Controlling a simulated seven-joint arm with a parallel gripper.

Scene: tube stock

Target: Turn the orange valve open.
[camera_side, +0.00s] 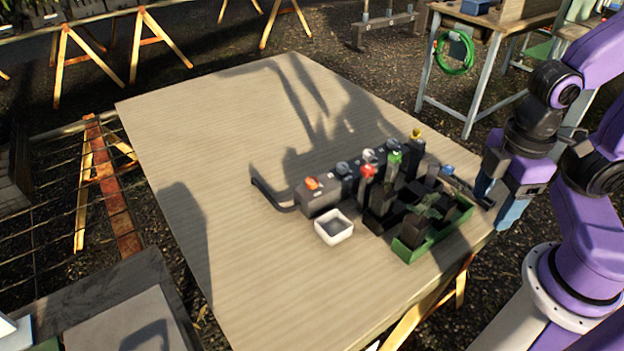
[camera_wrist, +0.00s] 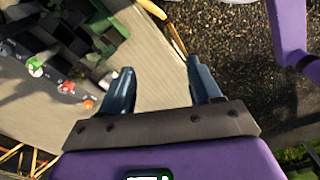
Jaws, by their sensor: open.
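The orange valve (camera_side: 312,183) is a small orange knob on top of the near-left end of a dark grey manifold block (camera_side: 320,199) on the table. An orange knob also shows in the wrist view (camera_wrist: 89,104), left of my fingers, at the end of a dark row. My gripper (camera_side: 495,208) is at the table's right edge in the side view, well apart from the valve, with the manifold and other items between. Its two blue fingers (camera_wrist: 160,80) are spread with nothing between them. The valve's exact handle angle is too small to tell.
Red (camera_side: 368,171), green (camera_side: 394,157) and yellow (camera_side: 416,133) tops stand along the row right of the valve. A green-edged tray (camera_side: 421,252) with dark blocks and a small white dish (camera_side: 334,228) sit in front. A dark bent pipe (camera_side: 270,196) lies left. The table's left half is clear.

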